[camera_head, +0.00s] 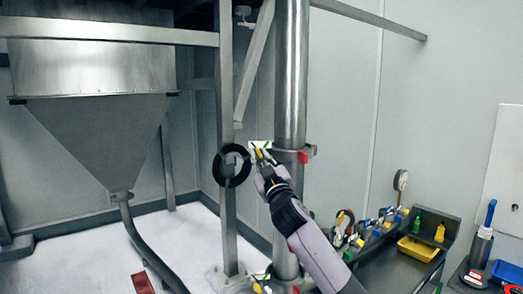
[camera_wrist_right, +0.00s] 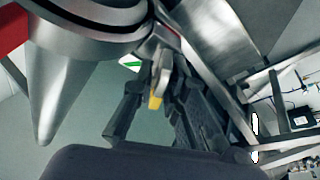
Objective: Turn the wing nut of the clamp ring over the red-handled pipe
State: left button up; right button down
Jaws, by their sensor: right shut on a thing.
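The clamp ring (camera_head: 284,152) sits around the upright steel pipe (camera_head: 291,75), with a red handle (camera_head: 304,157) on its right side. In the right wrist view the ring (camera_wrist_right: 95,22) fills the top left and the red handle (camera_wrist_right: 12,30) shows at the corner. My right gripper (camera_head: 262,160) is at the ring's left side. In its wrist view, the right gripper (camera_wrist_right: 155,105) is shut on the small yellow-tipped wing nut (camera_wrist_right: 155,102), below a metal clamp lug. The fingers partly hide the wing nut. My left gripper is not in view.
A dark round handwheel (camera_head: 219,168) stands just left of the right gripper, by a steel post (camera_head: 226,220). A large hopper (camera_head: 95,130) is at the left. A bench with a yellow tray (camera_head: 417,249), bottles and tools is at the lower right.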

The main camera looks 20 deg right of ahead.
jog(key=shift+n+g+y+p, duration=0.3)
jog(key=shift+n+y+p, duration=0.5)
jog(key=shift+n, duration=1.2)
jog(key=shift+y, duration=0.3)
jog(key=c, duration=1.7)
grip_release()
jog(key=v, duration=1.2)
jog(key=shift+r, duration=0.1)
